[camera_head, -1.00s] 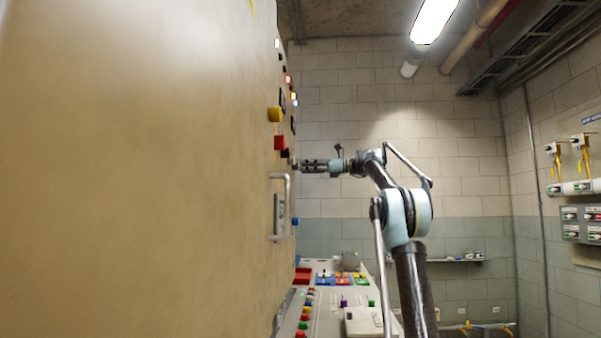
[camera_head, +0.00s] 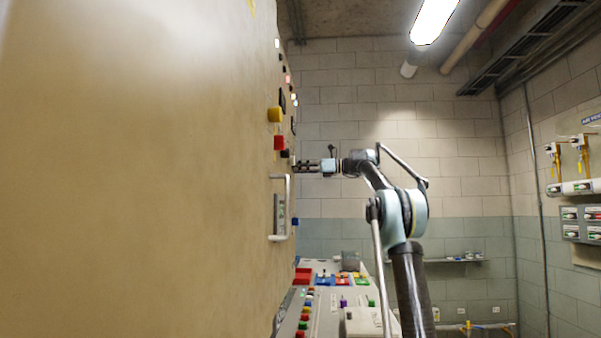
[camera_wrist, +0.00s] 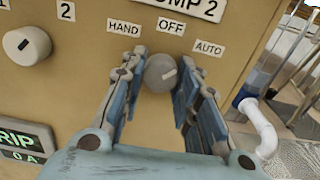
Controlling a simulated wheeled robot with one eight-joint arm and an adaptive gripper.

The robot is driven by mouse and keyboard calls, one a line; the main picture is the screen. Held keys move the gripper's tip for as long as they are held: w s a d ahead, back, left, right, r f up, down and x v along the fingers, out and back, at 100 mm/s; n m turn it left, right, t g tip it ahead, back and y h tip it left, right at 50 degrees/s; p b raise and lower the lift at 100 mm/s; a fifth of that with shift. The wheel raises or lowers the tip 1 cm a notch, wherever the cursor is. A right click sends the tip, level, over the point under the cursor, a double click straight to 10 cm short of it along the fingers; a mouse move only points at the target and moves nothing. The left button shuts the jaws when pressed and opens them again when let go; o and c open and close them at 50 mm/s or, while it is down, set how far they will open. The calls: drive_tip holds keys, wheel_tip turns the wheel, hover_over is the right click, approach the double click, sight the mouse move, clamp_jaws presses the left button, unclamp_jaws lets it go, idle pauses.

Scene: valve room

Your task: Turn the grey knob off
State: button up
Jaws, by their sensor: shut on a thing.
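The grey knob (camera_wrist: 160,73) is on the tan panel (camera_wrist: 75,75) in the wrist view, below the labels HAND, OFF and AUTO. A short pale mark shows on the right part of its face, slanting up to the right. My gripper (camera_wrist: 161,90) has one finger on each side of the knob and is shut on it. The finger pads hide parts of the knob's sides. In the head view my gripper (camera_head: 307,166) reaches left to the panel face (camera_head: 140,170), seen nearly edge-on. The knob is too small to make out there.
A second round knob (camera_wrist: 27,46) is at the left of the wrist view, above a lit display (camera_wrist: 25,145). A white handle (camera_wrist: 262,130) sticks out at right. In the head view, a control desk (camera_head: 330,300) with coloured buttons stands below the arm.

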drive_tip(key=shift+w+n, duration=0.1)
drive_tip(key=shift+n, duration=0.2)
drive_tip(key=shift+w+n, duration=0.1)
drive_tip(key=shift+n, duration=3.9)
drive_tip(key=o, duration=1.1)
drive_tip(key=shift+d, duration=0.1)
